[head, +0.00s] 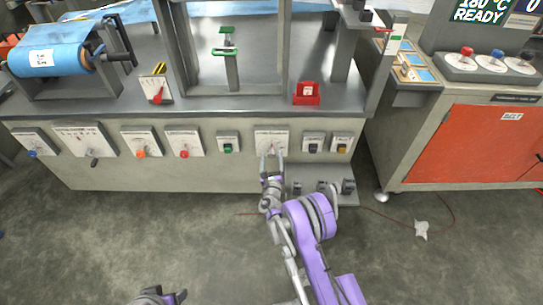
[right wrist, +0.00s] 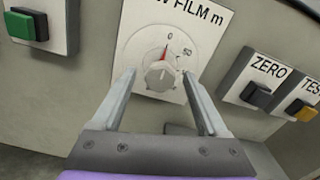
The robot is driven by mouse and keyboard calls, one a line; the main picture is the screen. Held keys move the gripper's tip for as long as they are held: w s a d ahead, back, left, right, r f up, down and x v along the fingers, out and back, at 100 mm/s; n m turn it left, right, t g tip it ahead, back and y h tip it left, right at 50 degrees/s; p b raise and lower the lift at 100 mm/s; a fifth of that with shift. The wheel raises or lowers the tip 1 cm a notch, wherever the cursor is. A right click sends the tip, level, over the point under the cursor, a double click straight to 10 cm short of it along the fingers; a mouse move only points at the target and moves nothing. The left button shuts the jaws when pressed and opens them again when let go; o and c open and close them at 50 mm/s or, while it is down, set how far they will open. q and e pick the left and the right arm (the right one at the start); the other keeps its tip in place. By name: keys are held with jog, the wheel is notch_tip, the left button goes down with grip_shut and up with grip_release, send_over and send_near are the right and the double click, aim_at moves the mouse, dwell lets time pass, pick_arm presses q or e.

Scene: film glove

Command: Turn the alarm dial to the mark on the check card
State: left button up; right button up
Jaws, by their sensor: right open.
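A white plate lettered "...W FILM m" (right wrist: 197,20) carries a round grey dial (right wrist: 160,74) with a red pointer near the 0 mark; a 50 mark is to its right. In the head view this plate (head: 272,135) is on the machine's front. My right gripper (head: 272,154) is in front of it. In the right wrist view its open fingers (right wrist: 158,73) point at the dial, one on each side, with gaps to the knob. My left gripper (head: 173,296) is partly cut off at the bottom edge. I cannot tell which card is the check card.
A green button (right wrist: 20,27) is left of the dial, and the ZERO (right wrist: 258,94) and yellow TEST (right wrist: 306,113) buttons are right. A blue film roll (head: 52,60) bears a white label. An orange-doored cabinet (head: 470,150) stands right. The floor in front is mostly clear.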

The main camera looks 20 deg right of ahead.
jog(key=shift+x, duration=0.9)
grip_shut()
